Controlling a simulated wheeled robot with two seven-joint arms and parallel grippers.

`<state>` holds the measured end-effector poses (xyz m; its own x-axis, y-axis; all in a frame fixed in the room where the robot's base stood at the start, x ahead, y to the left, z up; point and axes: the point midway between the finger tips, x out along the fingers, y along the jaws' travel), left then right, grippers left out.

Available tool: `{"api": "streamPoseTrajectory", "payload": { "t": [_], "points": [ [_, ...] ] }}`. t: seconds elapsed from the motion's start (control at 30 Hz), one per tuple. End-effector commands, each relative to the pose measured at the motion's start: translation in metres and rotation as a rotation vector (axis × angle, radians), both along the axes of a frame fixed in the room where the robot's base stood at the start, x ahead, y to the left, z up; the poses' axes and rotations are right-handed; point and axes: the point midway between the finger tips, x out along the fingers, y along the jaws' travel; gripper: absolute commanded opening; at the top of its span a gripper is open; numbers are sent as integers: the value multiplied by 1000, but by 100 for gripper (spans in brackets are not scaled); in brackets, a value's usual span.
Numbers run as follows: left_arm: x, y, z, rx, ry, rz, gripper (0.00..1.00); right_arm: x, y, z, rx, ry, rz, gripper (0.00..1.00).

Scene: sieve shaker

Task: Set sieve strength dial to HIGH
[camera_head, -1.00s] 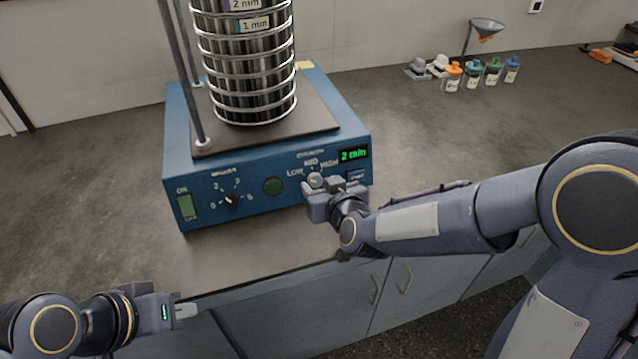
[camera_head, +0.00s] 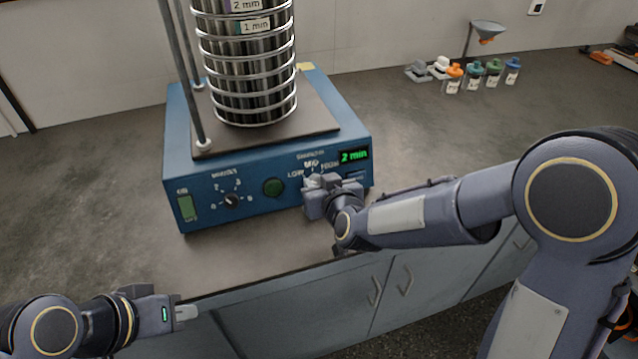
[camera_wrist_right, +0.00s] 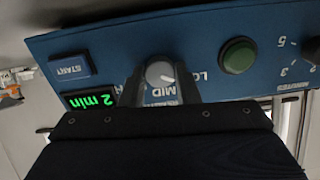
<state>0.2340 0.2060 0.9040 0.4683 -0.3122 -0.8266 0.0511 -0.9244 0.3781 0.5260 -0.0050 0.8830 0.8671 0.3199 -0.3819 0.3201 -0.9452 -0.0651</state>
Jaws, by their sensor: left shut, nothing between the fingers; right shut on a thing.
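The blue sieve shaker (camera_head: 245,187) stands on the counter with its control panel facing me. The strength dial (camera_wrist_right: 160,73) is a round grey knob with LOW, MID and HIGH around it. In the right wrist view, which is upside down, its pale pointer line points to the lower right, roughly between MID and LOW. My right gripper (camera_head: 317,186) is shut on the dial, with a finger on each side, and hides most of it in the head view. My left gripper (camera_head: 186,312) is shut and empty beyond the counter's front edge, away from the shaker.
A sieve stack (camera_head: 246,65) stands on the shaker between metal rods. The panel also has a minutes knob (camera_head: 232,201), a green button (camera_head: 273,187), a power switch (camera_head: 187,207) and a "2 min" display (camera_head: 354,156). Several small bottles (camera_head: 474,76) stand at the back right.

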Motion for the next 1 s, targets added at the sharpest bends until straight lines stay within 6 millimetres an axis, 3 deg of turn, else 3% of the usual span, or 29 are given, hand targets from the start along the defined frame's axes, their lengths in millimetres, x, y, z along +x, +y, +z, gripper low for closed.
{"api": "streamPoseTrajectory", "payload": {
  "t": [0.37,1.0],
  "points": [
    [0,0,-18,0,0,0,0,0,-1,-3,142,45,-54,6],
    [0,0,-69,0,0,0,0,0,-1,-5,673,216,-257,6]
  ]
}}
